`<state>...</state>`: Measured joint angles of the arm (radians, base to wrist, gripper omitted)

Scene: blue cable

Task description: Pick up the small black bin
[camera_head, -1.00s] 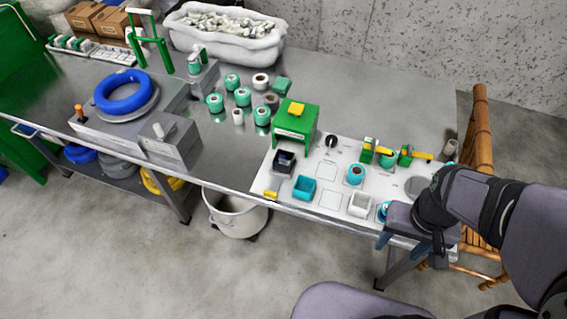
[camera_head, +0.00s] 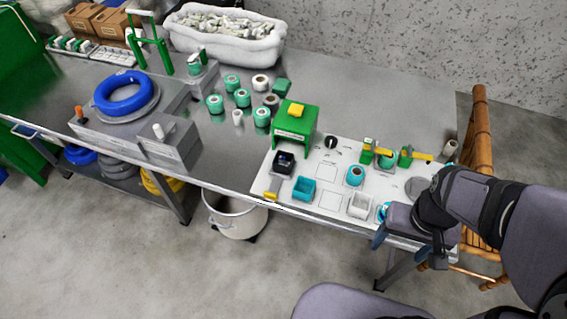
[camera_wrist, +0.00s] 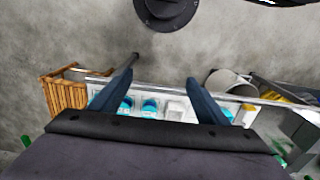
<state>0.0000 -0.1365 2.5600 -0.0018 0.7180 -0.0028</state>
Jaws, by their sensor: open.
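The small black bin (camera_head: 284,161) stands upright on the white board at the front of the metal table, left of the board's middle. Its dark inside faces up. My gripper (camera_head: 399,249) is at the board's front right corner, well to the right of the bin and apart from it. In the wrist view my gripper (camera_wrist: 162,72) shows two blue fingers spread wide with nothing between them. I cannot make out the black bin in the wrist view.
A teal bin (camera_head: 304,189) sits just right of the black bin, and a white bin (camera_head: 360,205) is farther right. A green box (camera_head: 296,127) stands close behind the black bin. A yellow block (camera_head: 271,196) lies in front. A bamboo chair (camera_head: 480,140) stands at right.

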